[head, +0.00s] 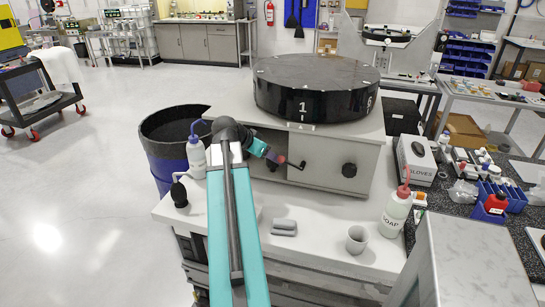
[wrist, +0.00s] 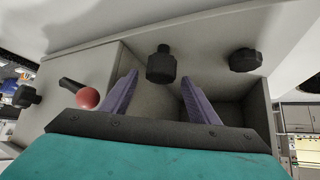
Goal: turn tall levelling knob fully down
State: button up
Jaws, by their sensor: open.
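A black stepped knob (wrist: 161,66), which looks like the tall levelling knob, stands out from the grey panel in the wrist view. My open gripper (wrist: 160,76) has its purple fingers on either side of it in that picture, with clear gaps both ways. I cannot tell how deep the knob sits between the fingers. In the head view my gripper (head: 276,157) is at the left part of the grey housing front, and it and my arm hide the knob. A shorter, wider black knob (wrist: 245,60) is to the right in the wrist view.
A red ball on a black lever (wrist: 88,98) is close beside the left finger in the wrist view. Another black knob (head: 349,170) is on the housing front, under the black numbered drum (head: 318,88). A soap bottle (head: 395,212) and a cup (head: 356,240) stand on the bench.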

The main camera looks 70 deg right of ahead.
jog(key=shift+x, duration=1.4)
jog(key=c, duration=1)
jog(key=shift+d+f+m+g+b, duration=0.1)
jog(key=shift+f+m+g+b, duration=0.05)
jog(key=shift+m+g+b, duration=0.3)
jog(key=shift+c, duration=0.2)
jog(key=shift+m+g+y+b, duration=0.65)
jog(key=shift+m+y+b, duration=0.05)
jog(key=shift+m, duration=0.35)
jog(key=shift+s, duration=0.1)
jog(key=o, duration=1)
jog(key=shift+o, duration=0.2)
